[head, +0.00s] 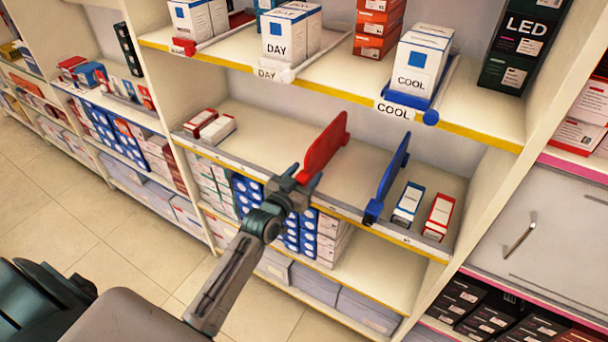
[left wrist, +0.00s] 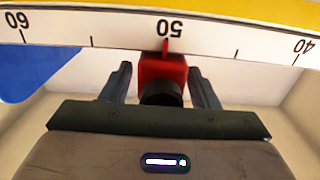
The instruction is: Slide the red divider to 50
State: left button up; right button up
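The red divider (head: 325,148) stands upright on the middle shelf, its front end at the shelf's front edge. In the left wrist view its red front block (left wrist: 162,70) carries a red pointer that lines up with the 50 mark on the upside-down scale strip (left wrist: 100,38). My left gripper (head: 303,180) is at this front end. Its two fingers (left wrist: 160,85) stand either side of the block and a dark round knob, with a visible gap at the left finger, so it looks open. My right gripper is not in view.
A blue divider (head: 388,178) stands to the right of the red one, with a blue-white box (head: 408,203) and a red-white box (head: 438,216) beyond it. Two small boxes (head: 217,130) lie at the shelf's left end. The shelf between them and the red divider is clear.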

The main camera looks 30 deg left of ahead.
pick_arm(q)
jog(key=s, duration=1)
jog(key=shift+s+a, duration=0.4)
jog(key=shift+a, duration=0.05)
jog(key=s+a+f+g+y, duration=0.1)
jog(key=s+a+f+g, duration=0.2)
jog(key=f, duration=1)
jog(key=s+f+g, duration=0.3)
jog(key=s+f, duration=0.2)
jog(key=f, duration=0.8)
jog(key=s+a+f+g+y, duration=0.1)
jog(key=s+a+f+g, duration=0.2)
jog(key=f, duration=0.9)
jog(key=s+d+f+g, duration=0.1)
jog(key=s+f+g, duration=0.1)
jog(key=s+f, duration=0.4)
jog(key=s+d+f+g, duration=0.1)
jog(key=s+f+g, duration=0.2)
jog(key=s+f, duration=0.4)
jog(key=s+d+f+g, duration=0.2)
jog(key=s+f, duration=0.5)
jog(key=s, duration=1.1)
jog(key=shift+s+g, duration=0.25)
jog(key=shift+g, duration=0.15)
